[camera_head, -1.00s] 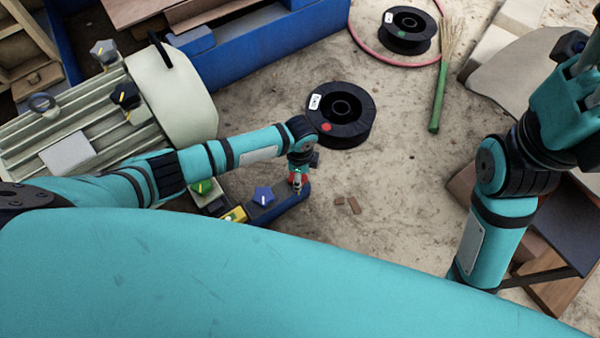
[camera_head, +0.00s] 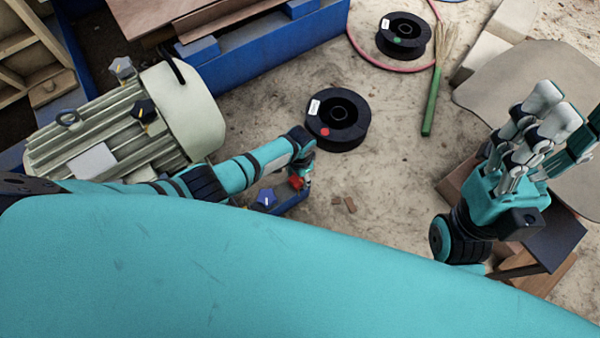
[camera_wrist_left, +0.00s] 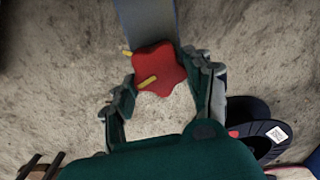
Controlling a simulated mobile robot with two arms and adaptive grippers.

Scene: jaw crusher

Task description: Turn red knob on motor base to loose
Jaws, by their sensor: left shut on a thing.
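The red knob (camera_wrist_left: 160,70) is star-shaped with a yellow pointer mark. In the left wrist view it sits between the fingertips of my left gripper (camera_wrist_left: 164,77), which is shut on it. The pointer lies slanted, its lower end to the left. In the head view my left gripper (camera_head: 304,178) reaches down at the red knob (camera_head: 295,183), which is partly hidden. The knob is at the end of the blue motor base (camera_head: 293,201). My right gripper (camera_head: 535,125) is raised at the right, open and empty. Any loose or tight label is not readable.
The pale ribbed motor (camera_head: 130,120) is at the left. A black spool (camera_head: 337,119) lies just beyond my left gripper. A green-handled brush (camera_head: 432,100) lies farther right. Open sandy ground lies between.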

